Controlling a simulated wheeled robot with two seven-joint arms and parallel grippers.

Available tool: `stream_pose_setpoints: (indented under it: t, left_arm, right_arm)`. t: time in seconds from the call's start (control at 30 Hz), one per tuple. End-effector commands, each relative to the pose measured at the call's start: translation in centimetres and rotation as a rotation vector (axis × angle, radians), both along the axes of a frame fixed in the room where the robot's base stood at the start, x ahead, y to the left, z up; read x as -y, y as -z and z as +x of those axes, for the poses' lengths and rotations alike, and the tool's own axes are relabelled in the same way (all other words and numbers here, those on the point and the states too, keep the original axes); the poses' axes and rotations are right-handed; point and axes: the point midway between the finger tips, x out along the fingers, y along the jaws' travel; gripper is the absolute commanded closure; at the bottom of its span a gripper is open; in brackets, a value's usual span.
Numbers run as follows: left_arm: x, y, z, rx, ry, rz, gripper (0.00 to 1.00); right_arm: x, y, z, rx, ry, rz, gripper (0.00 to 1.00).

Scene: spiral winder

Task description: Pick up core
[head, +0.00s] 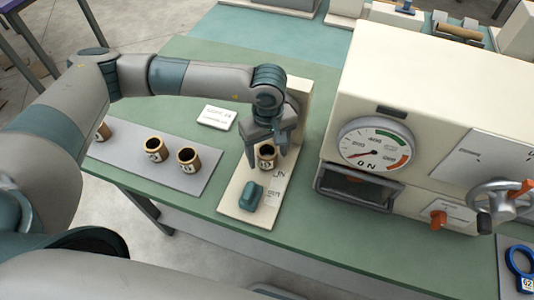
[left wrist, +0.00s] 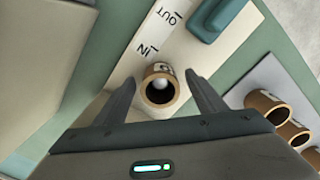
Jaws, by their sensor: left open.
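A short brown tube-like core (head: 267,161) with a pale label stands upright on a cream board (head: 236,203) marked IN and OUT, near the IN mark. My left gripper (head: 268,150) is open over this core, pointing down. In the left wrist view the core (left wrist: 160,88) sits between the two open fingers (left wrist: 160,78), with a gap on each side. A small pale round thing shows inside its hollow. Three similar cores (head: 155,150) stand on a grey mat to the left. My right gripper is not in view.
A teal block (head: 250,196) is on the cream board near OUT. A small white card (head: 217,117) lies behind the grey mat (head: 208,172). A large cream machine with a dial (head: 375,143) and handwheel (head: 501,198) stands at right. A blue ring (head: 521,261) lies at lower right.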

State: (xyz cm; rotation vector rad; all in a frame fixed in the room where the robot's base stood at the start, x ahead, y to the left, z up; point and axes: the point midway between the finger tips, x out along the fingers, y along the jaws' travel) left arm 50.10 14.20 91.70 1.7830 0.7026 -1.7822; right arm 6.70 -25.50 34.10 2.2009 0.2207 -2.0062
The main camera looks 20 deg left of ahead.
Motion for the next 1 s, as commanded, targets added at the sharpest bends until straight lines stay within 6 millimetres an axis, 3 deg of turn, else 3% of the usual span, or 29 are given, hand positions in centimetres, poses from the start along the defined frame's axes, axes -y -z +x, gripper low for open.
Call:
stream_pose_setpoints:
  t: [0.33, 0.5, 0.53, 1.0]
  left_arm:
    - [0.01, -0.01, 0.0, 0.0, 0.0, 0.0, 0.36]
    - [0.01, -0.01, 0.0, 0.0, 0.0, 0.0, 0.77]
    - [0.02, -0.01, -0.01, 0.0, 0.0, 0.0, 0.8]
    - [0.05, -0.9, 0.06, 0.001, -0.001, -0.002, 0.8]
  right_arm:
    - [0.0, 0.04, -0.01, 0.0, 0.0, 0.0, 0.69]
    - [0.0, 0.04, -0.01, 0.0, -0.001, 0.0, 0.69]
    - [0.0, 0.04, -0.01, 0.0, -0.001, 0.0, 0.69]
    - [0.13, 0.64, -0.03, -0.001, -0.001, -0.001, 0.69]
